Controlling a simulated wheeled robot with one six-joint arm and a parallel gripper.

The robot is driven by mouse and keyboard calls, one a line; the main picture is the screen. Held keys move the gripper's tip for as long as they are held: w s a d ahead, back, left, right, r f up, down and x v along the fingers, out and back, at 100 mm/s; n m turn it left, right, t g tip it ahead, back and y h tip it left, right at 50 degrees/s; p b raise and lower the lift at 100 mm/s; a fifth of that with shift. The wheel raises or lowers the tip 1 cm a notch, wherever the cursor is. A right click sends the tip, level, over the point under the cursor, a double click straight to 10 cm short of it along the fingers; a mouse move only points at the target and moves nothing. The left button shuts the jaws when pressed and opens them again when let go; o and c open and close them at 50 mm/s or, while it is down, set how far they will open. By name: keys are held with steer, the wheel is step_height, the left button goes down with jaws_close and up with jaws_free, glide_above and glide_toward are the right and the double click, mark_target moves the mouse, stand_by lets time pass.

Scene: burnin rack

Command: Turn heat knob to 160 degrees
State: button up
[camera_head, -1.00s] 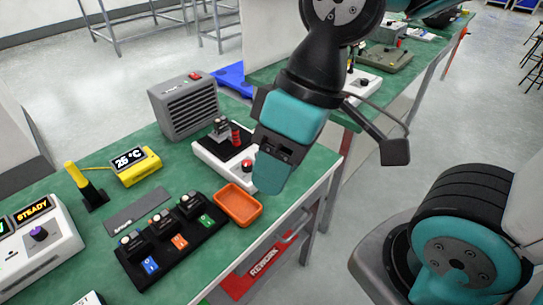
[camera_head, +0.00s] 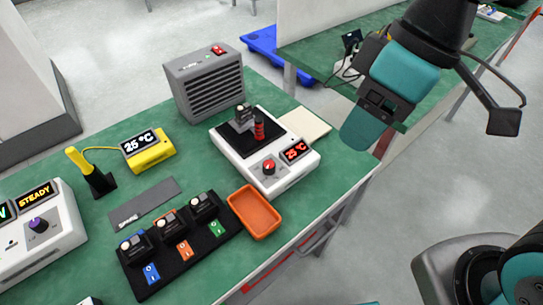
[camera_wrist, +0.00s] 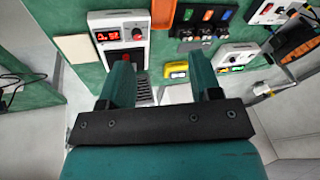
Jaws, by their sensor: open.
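The heat knob (camera_head: 268,167) is a small red knob on the front of a white heater unit (camera_head: 240,170). In the wrist view, the knob (camera_wrist: 137,34) and display (camera_wrist: 107,36) are at the upper left, upside down. A small black part with a red piece (camera_head: 258,128) stands on the unit's dark plate. My gripper (camera_head: 362,128) is off to the right of the unit, above the bench's right edge, apart from the knob. Its teal fingers (camera_wrist: 160,68) are spread and empty in the wrist view.
An orange tray (camera_head: 233,210) and a black rack (camera_head: 205,244) with several modules lie in front. A grey vented box (camera_head: 172,71) stands behind. A yellow thermometer (camera_head: 160,162) reads 25 °C. A white box with a purple knob (camera_head: 39,225) is at left.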

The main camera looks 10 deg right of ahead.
steer(key=w+a+f+n+h, duration=0.25)
steer(key=w+a+n, duration=0.25)
steer(key=w+n, duration=0.4)
steer(key=n+h+b, duration=0.1)
steer(key=n, duration=0.7)
glide_toward(269, 164)
step_height(269, 164, down, 9)
steer(key=shift+s+f, duration=0.15)
steer(key=c, duration=0.9)
steer(key=shift+c, duration=0.2)
